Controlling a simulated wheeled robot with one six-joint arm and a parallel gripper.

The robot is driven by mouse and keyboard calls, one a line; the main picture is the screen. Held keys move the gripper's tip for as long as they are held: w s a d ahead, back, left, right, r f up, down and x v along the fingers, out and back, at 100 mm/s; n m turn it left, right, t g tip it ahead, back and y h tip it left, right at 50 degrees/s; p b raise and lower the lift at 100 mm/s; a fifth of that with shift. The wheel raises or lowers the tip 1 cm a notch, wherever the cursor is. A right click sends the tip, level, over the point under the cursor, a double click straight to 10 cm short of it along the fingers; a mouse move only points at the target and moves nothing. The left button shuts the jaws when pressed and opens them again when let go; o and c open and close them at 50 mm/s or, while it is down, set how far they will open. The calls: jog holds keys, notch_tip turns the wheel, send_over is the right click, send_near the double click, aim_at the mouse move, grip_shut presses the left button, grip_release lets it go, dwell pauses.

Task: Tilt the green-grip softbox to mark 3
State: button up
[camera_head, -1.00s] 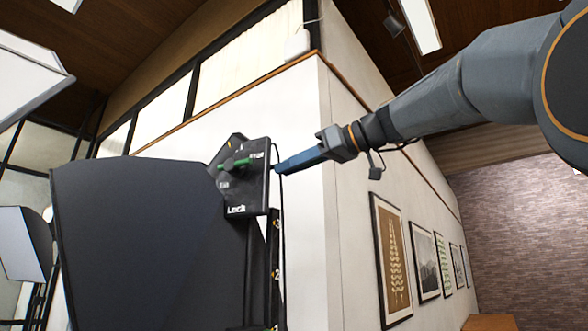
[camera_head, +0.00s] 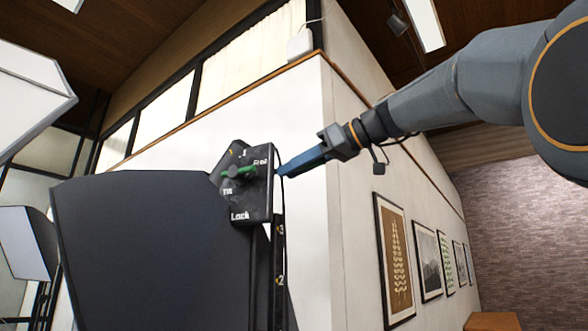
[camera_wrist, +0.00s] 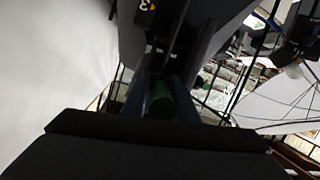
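The dark softbox (camera_head: 150,250) fills the lower left of the head view. A black panel (camera_head: 262,198) at its upper right bears the words Free, Tilt and Lock and a green lever (camera_head: 236,172). Below it, a dark strip (camera_head: 280,255) carries numbers, with a 2 readable. My gripper (camera_head: 280,171) comes in from the right, its blue fingertips at the panel's right edge. In the wrist view, a green grip (camera_wrist: 162,100) shows between my two fingers. Whether they press on it cannot be told. A mark 3 (camera_wrist: 146,5) shows at the top of that view.
A pale softbox (camera_head: 30,95) stands at the upper left, another (camera_head: 25,245) below it. A white wall corner (camera_head: 310,200) rises behind the panel and my fingers. Framed pictures (camera_head: 397,255) hang on the right wall. A thin black cable hangs near my fingertips.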

jog(key=b+v, duration=0.2)
jog(key=v, duration=0.4)
jog(key=shift+s+d+b, duration=0.1)
jog(key=shift+d+b, duration=0.15)
jog(key=shift+b, duration=0.15)
jog(key=shift+s+d+r, duration=0.3)
jog(key=shift+s+d, duration=0.1)
jog(key=shift+d, duration=0.1)
